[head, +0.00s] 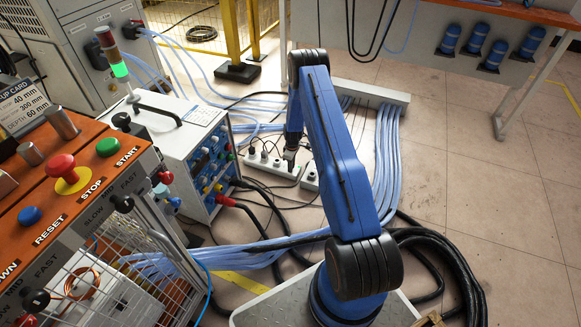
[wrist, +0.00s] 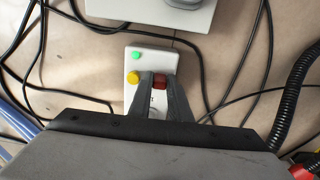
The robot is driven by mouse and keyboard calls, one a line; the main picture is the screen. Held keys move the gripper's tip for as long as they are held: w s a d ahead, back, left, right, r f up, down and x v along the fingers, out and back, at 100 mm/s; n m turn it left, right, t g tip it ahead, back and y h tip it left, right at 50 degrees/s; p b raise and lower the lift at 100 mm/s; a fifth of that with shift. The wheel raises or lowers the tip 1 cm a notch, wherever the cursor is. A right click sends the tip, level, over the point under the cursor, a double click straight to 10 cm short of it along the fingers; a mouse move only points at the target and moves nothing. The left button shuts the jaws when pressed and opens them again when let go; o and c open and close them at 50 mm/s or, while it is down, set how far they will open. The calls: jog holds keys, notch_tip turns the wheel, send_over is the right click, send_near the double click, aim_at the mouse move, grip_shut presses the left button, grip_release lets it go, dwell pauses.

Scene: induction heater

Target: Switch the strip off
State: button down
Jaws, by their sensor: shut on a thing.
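A white power strip (head: 262,167) with plugs lies on the floor right of the white heater cabinet. My gripper (head: 290,158) points down at its right part and hides some of it. In the wrist view a white strip end (wrist: 132,68) carries a lit green lamp (wrist: 136,56), a yellow round button (wrist: 133,78) and a red switch (wrist: 159,80). My gripper (wrist: 158,84) has its two fingers on either side of the red switch, shut on it. The fingers hide part of the switch, so I cannot tell its position.
A second white block (head: 311,178) sits just right of the strip. Black cables (wrist: 92,95) and a ribbed black hose (wrist: 292,92) run around it. The heater cabinet (head: 192,150) and orange control panel (head: 75,190) stand left. Open tiled floor lies right (head: 480,200).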

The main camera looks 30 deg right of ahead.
jog(key=shift+s+d+t+y, duration=0.1)
jog(key=shift+t+y, duration=0.2)
jog(key=shift+t, duration=0.1)
dwell(0.3)
jog(key=c, duration=1.9)
grip_release()
jog(key=r, duration=0.5)
jog(key=s+d+r, duration=0.1)
jog(key=r, duration=1.1)
jog(key=shift+s+d+r, duration=0.15)
jog(key=shift+s, duration=0.15)
